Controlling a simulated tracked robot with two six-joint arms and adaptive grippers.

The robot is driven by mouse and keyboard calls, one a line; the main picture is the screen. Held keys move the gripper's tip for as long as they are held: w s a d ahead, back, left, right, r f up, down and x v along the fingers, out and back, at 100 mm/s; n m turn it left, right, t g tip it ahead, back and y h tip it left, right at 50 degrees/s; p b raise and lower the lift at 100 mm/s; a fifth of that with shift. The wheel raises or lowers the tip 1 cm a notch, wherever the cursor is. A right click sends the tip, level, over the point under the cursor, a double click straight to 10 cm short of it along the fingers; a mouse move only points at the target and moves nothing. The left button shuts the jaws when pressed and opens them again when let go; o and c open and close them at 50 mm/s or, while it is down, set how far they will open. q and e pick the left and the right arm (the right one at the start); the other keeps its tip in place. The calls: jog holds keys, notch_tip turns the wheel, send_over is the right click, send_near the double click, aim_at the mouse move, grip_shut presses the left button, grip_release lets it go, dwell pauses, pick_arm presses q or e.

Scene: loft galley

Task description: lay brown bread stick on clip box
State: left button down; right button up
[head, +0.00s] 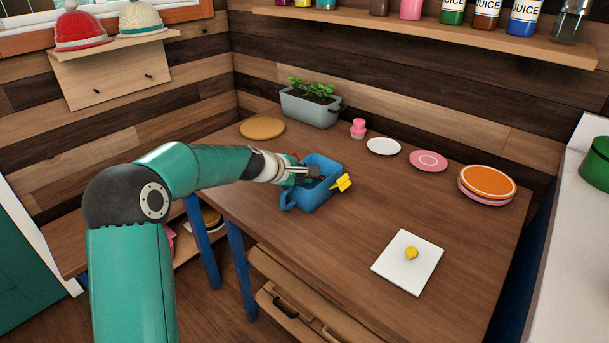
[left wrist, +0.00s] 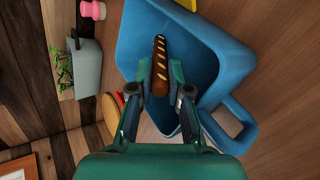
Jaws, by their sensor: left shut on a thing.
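The brown bread stick (left wrist: 160,60) has pale slashes along it and shows between the fingertips of my left gripper (left wrist: 161,76) in the left wrist view. The gripper is shut on it. In the head view my left gripper (head: 312,172) is at the opening of a blue box with a handle (head: 323,190), which also shows in the left wrist view (left wrist: 204,52). I cannot tell whether the bread stick touches the box. A yellow piece (head: 342,183) is at the box's right side. No other box that could be the clip box is clear. My right gripper is out of view.
A white square board (head: 391,272) with a small yellow thing (head: 411,254) lies front right. Plates (head: 428,160), a pink item (head: 358,128), a planter (head: 311,108) and a round wooden board (head: 262,128) stand along the back. The table's middle right is clear.

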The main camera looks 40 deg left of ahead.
pick_arm(q)
jog(key=c, duration=1)
grip_release()
jog(key=shift+s+d+f, duration=0.1)
jog(key=shift+d+f, duration=0.05)
jog(key=shift+f, duration=0.35)
jog(key=shift+c, duration=0.2)
jog(key=shift+r, duration=0.3)
jog(key=v, duration=1.1)
jog(key=shift+s, duration=0.25)
